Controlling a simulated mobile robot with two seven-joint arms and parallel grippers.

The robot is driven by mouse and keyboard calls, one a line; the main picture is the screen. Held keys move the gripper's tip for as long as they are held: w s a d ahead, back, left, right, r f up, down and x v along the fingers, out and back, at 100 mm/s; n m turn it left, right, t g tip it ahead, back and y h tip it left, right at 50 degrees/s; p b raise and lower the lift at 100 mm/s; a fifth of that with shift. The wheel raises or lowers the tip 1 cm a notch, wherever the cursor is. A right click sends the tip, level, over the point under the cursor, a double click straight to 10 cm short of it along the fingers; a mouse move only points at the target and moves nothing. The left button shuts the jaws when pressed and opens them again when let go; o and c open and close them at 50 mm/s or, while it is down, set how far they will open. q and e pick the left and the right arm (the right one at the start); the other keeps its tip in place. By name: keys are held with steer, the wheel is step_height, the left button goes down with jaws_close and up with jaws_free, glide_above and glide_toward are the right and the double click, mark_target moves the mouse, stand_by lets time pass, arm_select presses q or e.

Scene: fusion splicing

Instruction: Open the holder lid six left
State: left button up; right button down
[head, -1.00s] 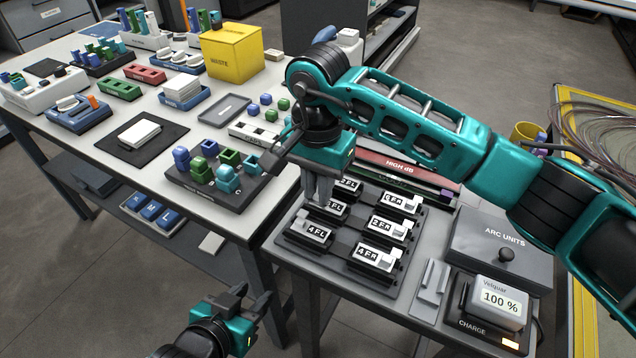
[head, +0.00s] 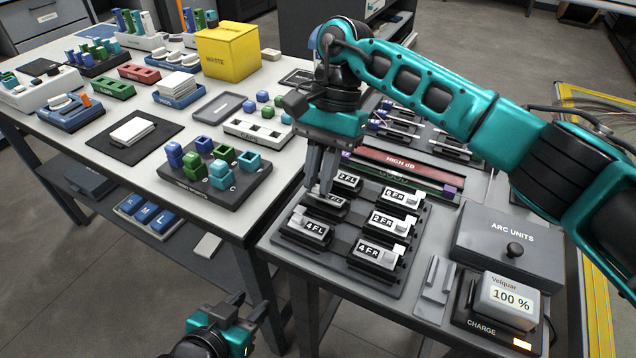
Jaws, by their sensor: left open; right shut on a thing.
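A dark holder tray (head: 345,262) on the right-hand bench carries two columns of black holders with white labels. The left column shows 2FL (head: 347,180), a partly covered holder whose label ends in FL (head: 335,203), and 4FL (head: 314,228). The right column reads 6FR (head: 399,196), 2FR (head: 390,221) and 4FR (head: 376,251). My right gripper (head: 320,192) points down at the left end of the partly covered holder, shut on a small part there that its fingers hide. I cannot tell how far that lid is raised. My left gripper (head: 250,307) is open and empty, low in front of the benches.
The grey ARC UNITS box (head: 508,240) and the Velquar charger (head: 505,300) stand right of the tray. A red HIGH dB strip (head: 400,164) lies behind it. A block with coloured cups (head: 190,190) sits on the left bench. Floor is clear around my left gripper.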

steer(key=shift+w+f+g+y+b, duration=0.15)
steer(key=shift+w+g+y+b, duration=0.2)
steer(key=shift+g+b, duration=0.7)
arm_select(q)
step_height(320, 180, down, 4)
steer(key=shift+d+r+b, duration=0.15)
steer(key=shift+r+b, duration=0.1)
steer(key=shift+b, duration=0.1)
arm_select(e)
steer(key=shift+d, duration=0.15)
steer(key=shift+g, duration=0.25)
arm_select(q)
steer(key=shift+r, duration=0.1)
arm_select(e)
steer(key=c, duration=1.1)
jaws_free()
steer(key=shift+r, duration=0.2)
arm_select(q)
step_height(320, 180, up, 7)
steer(key=p, duration=0.7)
arm_select(e)
step_height(320, 180, up, 20)
steer(key=shift+f, duration=0.1)
